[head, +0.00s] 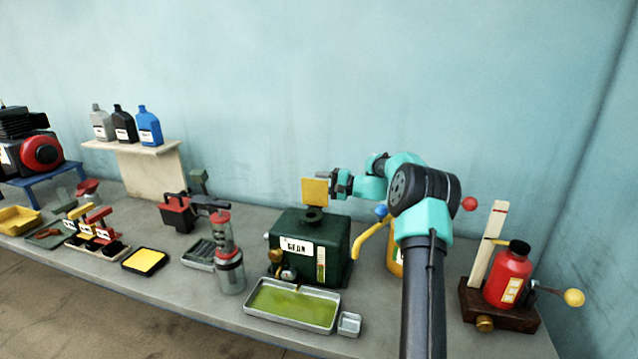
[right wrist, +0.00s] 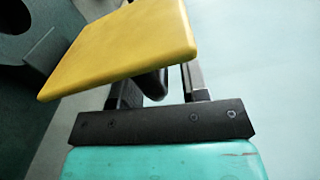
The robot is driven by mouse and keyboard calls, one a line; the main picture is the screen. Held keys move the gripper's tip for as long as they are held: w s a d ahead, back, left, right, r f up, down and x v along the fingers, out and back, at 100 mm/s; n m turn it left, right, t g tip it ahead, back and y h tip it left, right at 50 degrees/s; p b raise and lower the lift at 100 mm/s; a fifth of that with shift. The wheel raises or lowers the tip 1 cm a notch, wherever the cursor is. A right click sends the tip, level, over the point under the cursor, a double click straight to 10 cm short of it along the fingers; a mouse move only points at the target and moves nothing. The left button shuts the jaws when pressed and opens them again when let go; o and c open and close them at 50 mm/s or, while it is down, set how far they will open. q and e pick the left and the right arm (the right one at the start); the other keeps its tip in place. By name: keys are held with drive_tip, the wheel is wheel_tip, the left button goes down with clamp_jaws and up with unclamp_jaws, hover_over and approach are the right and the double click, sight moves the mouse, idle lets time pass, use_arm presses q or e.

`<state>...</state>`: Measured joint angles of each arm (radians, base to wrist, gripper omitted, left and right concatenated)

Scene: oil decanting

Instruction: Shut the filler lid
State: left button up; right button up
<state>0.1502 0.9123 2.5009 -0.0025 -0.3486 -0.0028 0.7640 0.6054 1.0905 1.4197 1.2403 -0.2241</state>
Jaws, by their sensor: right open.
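The filler lid (head: 314,192) is a yellow square plate standing raised above the filler neck (head: 313,215) on the dark green tank marked GEAR (head: 340,238). My right gripper (head: 338,184) is open beside the lid's right edge in the head view. In the right wrist view the yellow lid (right wrist: 125,45) is large and tilted, passing in front of the open fingers (right wrist: 155,88) and partly hiding them. I cannot tell whether the fingers touch it. My left gripper is not in view.
A metal tray of green liquid (head: 335,318) and a small square cup (head: 349,324) lie in front of the tank. A clear-and-red cylinder (head: 225,250) stands at its left. A yellow container (head: 395,262) and a red bottle (head: 508,277) on a stand are to the right.

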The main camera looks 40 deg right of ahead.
drive_tip(key=shift+w+a, duration=0.2)
drive_tip(key=shift+w, duration=0.2)
drive_tip(key=shift+c, duration=0.2)
clamp_jaws()
drive_tip(key=shift+r, duration=0.1)
